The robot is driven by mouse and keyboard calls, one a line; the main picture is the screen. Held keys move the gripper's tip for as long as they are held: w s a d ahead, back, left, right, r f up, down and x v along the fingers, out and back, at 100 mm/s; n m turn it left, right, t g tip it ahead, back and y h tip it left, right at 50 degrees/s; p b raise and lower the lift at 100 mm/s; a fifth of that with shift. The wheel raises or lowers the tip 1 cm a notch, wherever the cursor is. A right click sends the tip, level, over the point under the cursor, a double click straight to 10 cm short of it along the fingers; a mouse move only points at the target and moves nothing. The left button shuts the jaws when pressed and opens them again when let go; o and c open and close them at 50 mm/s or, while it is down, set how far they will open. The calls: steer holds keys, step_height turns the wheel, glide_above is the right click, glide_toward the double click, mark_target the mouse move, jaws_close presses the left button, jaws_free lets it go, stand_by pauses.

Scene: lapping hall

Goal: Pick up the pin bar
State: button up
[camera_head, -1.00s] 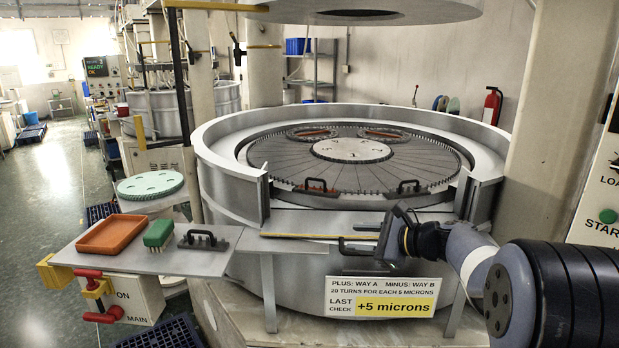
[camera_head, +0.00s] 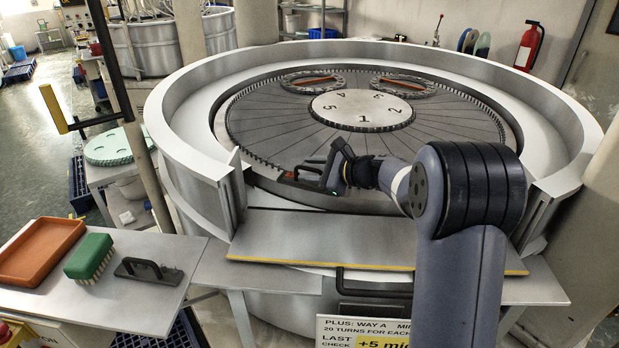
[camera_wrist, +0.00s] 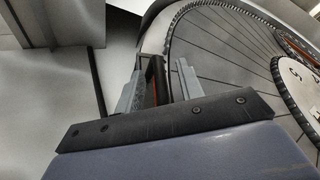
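I cannot tell for sure which object is the pin bar. A black-handled bar with a red part (camera_head: 290,176) lies at the near rim of the round lapping plate. My gripper (camera_head: 325,176) is at its handle. In the wrist view, my gripper's two grey fingers (camera_wrist: 158,82) stand apart on either side of the dark handle, with a red strip (camera_wrist: 153,93) between them. A gap shows beside the right finger. A similar black-handled bar (camera_head: 148,270) lies on the side table. My arm hides part of the plate's near rim.
The lapping plate (camera_head: 265,135) sits inside a high grey ring wall (camera_head: 185,135). A yellow-edged shelf (camera_head: 330,240) lies in front. The side table (camera_head: 125,310) carries an orange tray (camera_head: 40,250) and a green brush (camera_head: 90,255). A tilted dark pole (camera_head: 120,90) stands at left.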

steer(key=shift+w+a+f, duration=0.1)
steer(key=shift+w+a, duration=0.05)
steer(key=shift+w, duration=0.05)
jaws_close()
stand_by(0.5)
